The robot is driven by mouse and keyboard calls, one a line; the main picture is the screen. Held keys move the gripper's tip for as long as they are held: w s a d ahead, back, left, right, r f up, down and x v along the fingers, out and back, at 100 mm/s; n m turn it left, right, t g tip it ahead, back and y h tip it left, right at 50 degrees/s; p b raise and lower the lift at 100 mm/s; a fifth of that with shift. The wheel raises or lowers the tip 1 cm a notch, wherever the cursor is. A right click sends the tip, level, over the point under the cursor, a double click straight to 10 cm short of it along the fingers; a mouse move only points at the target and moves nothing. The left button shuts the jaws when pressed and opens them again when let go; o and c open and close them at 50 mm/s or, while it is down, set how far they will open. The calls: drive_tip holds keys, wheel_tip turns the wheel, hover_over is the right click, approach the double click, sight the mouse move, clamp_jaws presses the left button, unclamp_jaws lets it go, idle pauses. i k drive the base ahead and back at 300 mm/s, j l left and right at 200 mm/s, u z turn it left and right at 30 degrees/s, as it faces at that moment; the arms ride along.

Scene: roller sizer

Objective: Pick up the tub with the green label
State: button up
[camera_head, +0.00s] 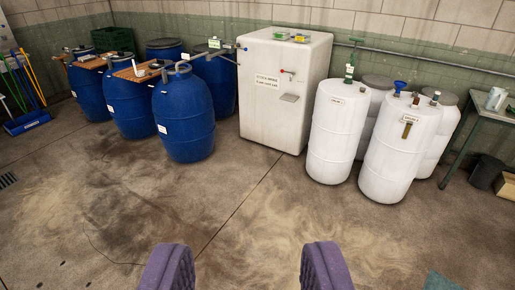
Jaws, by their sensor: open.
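My gripper (246,262) is open and empty, its two purple fingers apart at the bottom of the view above bare floor. On top of the white fridge-like cabinet (270,100) sit two small items with green and yellow on them, a left one (281,36) and a right one (300,38). A small white item with some green (214,43) shows at the top of a blue barrel left of the cabinet. These are too small to tell which is the tub with the green label. All are far from my gripper.
Several blue barrels (184,115) stand left of the cabinet, some with boards on top. White barrels (400,150) stand right of it. A table (490,112) with a pale container (496,99) is at the far right. The floor in front is mostly clear.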

sight(279, 33)
drive_tip(key=i, duration=7.45)
